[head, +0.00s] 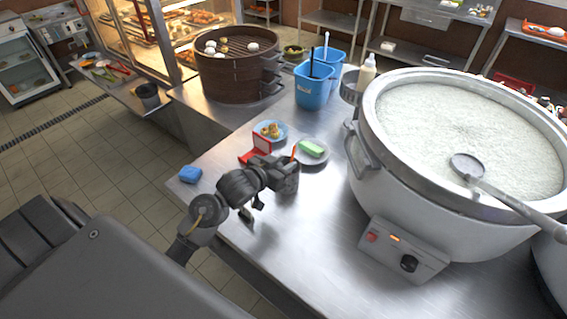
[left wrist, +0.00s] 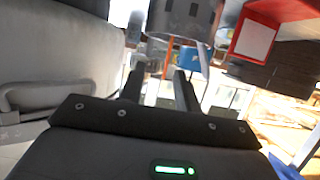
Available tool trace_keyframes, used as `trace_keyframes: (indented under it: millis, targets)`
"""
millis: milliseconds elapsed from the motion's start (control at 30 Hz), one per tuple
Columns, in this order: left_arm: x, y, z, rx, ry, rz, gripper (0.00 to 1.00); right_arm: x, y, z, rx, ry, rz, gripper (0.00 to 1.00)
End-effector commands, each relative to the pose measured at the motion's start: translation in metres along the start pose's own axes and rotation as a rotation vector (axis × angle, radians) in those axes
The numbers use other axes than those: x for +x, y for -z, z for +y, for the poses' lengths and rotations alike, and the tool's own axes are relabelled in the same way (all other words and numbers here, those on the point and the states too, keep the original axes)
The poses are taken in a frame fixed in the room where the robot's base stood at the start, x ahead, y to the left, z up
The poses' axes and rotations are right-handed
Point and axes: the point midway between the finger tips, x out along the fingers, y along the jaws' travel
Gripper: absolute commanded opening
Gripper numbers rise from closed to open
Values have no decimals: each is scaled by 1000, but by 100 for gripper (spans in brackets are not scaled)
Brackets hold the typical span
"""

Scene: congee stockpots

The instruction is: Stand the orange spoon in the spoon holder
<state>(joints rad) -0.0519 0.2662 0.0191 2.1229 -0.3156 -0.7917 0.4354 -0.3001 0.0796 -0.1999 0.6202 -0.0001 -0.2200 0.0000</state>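The orange spoon (head: 294,152) shows as a short orange strip beyond my left gripper (head: 287,178) in the head view. In the left wrist view, its thin orange part (left wrist: 167,62) lies between the fingertips of my left gripper (left wrist: 165,75). The fingers look apart, with a bright gap between them. A grey metal cylinder with dark slots (left wrist: 185,18), apparently the spoon holder, is close to the spoon at the top of this upside-down-looking view. My gripper hides that spot in the head view. I cannot tell whether the spoon is inside it. My right gripper is not in view.
A red box with a white panel (head: 262,145) is close to my left gripper. A green item lies on a plate (head: 325,157), beside a blue plate of food (head: 283,131). The large congee pot (head: 440,215) stands right. Blue containers (head: 313,93) stand behind.

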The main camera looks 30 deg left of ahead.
Motion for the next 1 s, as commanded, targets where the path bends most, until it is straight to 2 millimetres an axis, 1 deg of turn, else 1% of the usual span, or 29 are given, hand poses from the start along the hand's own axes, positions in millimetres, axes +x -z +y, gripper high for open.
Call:
trace_keyframes:
  millis: [267, 367, 467, 700, 800, 900, 1000]
  targets:
    - [0, 0, 0, 0, 0, 0, 36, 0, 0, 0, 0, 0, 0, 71]
    - [-5, 0, 0, 0, 0, 0, 36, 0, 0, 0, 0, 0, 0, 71]
    - [-19, -1, -1, 3, 1, 0, 36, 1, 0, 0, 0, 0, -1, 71]
    - [-67, -1, 0, 5, 0, -1, 36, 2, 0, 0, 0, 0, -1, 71]
    - [-84, -1, 0, 4, 0, -2, 36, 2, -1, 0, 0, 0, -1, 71]
    - [-97, -1, 0, 2, 0, -1, 36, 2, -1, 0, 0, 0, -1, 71]
    - [-105, 0, 0, 1, 0, -1, 36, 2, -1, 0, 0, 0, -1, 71]
